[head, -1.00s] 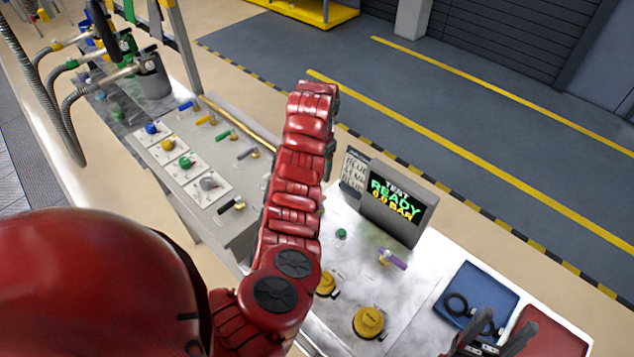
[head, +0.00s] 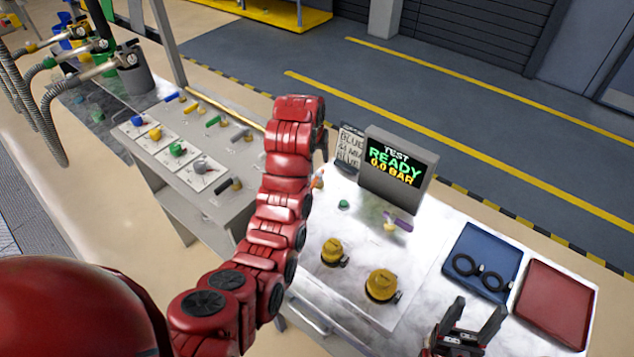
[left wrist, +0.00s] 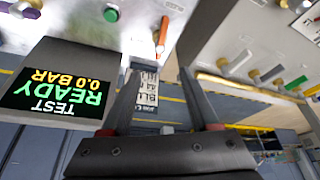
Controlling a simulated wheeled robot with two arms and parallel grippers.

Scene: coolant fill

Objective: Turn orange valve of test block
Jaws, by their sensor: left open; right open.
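The test block (head: 345,285) is a pale metal bench with a screen (head: 398,168) reading TEST READY 0.0 BAR. Its orange valve (head: 318,182) shows as a small sliver beside my left forearm, mostly hidden. In the left wrist view the orange valve's lever (left wrist: 162,35) stands at the top middle, beyond my left fingertips and apart from them. My left gripper (left wrist: 160,72) is open and empty, pointing towards it; the arm hides it in the head view. My right gripper (head: 477,305) is open and empty at the block's lower right.
A purple valve (head: 397,222), a green knob (head: 343,204) and two yellow caps (head: 381,285) are on the block. A label card (head: 349,147) stands beside the screen. Blue (head: 487,252) and red (head: 553,305) trays lie right. Another valve bench (head: 190,205) stands left.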

